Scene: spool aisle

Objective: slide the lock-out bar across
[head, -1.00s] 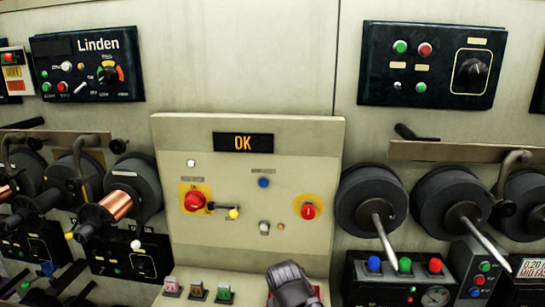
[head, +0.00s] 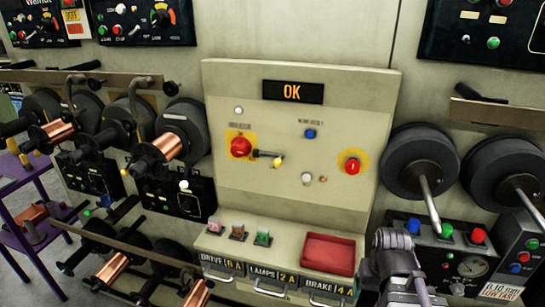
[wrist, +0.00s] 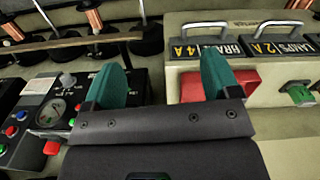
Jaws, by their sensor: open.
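A beige control panel (head: 225,195) with an orange OK display (head: 292,92) stands upright at the middle of the head view. On it, a short dark bar with a yellow knob (head: 278,161) sticks out just right of a red button (head: 241,147) on a yellow plate. It looks like the lock-out bar and lies nearly level. My gripper (head: 393,240) is low and right of the panel, well apart from the bar; its fingertips are unclear there. In the wrist view, my gripper (wrist: 160,77) has two teal fingers apart with nothing between them. The bar is not visible there.
Below the panel, a ledge holds three small switches (head: 238,232) and a red tray (head: 328,254), above labelled drawers (head: 272,283). Wire spools (head: 184,130) stick out at left; dark reels (head: 418,162) with a metal rod stick out at right. The panel front is clear.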

